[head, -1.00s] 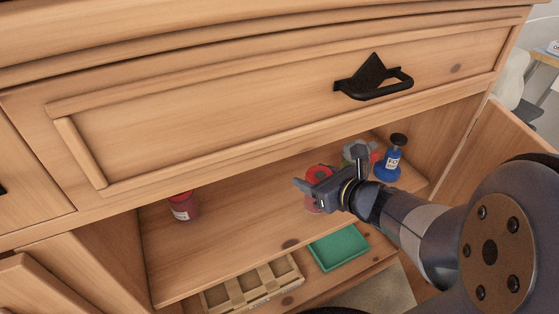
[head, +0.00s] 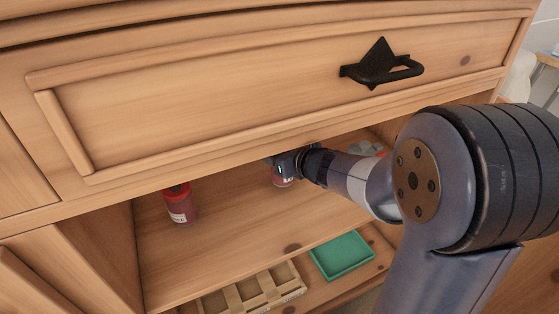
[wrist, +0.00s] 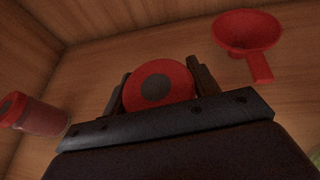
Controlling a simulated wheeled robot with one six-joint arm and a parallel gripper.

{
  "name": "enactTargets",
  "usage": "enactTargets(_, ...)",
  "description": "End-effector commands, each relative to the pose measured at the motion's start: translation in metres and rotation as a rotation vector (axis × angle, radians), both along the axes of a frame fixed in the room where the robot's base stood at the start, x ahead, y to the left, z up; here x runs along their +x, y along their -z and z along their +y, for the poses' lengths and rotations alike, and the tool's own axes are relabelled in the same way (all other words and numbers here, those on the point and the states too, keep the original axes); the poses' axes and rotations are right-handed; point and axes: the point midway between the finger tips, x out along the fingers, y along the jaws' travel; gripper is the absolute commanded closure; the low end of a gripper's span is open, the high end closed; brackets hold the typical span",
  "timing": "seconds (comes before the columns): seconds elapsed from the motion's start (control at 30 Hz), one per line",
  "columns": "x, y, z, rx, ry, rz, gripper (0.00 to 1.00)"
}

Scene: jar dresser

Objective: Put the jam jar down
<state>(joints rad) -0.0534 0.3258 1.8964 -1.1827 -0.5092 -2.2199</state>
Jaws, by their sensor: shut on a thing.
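My gripper (head: 277,164) is inside the open cupboard, above the upper shelf (head: 230,235). In the wrist view its fingers (wrist: 160,82) are shut on the jam jar, whose round red lid (wrist: 160,76) with a dark centre faces the camera. In the head view only the lower part of the jam jar (head: 283,181) shows below the gripper. I cannot tell whether its base touches the shelf. A second red-lidded jar (head: 180,203) with a pale label stands to the left; it also shows in the wrist view (wrist: 38,117).
A red funnel-like thing (wrist: 248,32) lies beyond the jam jar on the right in the wrist view. A wooden divided crate (head: 252,292) and a green tray (head: 342,254) sit on the lower shelf. The shelf between the two jars is clear. My arm hides the right side.

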Motion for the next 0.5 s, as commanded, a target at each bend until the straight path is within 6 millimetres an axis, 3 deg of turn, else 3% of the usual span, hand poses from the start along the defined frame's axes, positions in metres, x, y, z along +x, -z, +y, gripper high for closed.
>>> enactTargets(0.07,0.0001,0.0123,0.0000,0.001,0.000,0.000,0.78)
enactTargets(0.47,0.0001,0.0145,-0.0002,0.001,0.000,0.000,0.78)
enactTargets(0.5,-0.0003,0.0155,-0.0003,0.000,0.000,0.001,0.42)
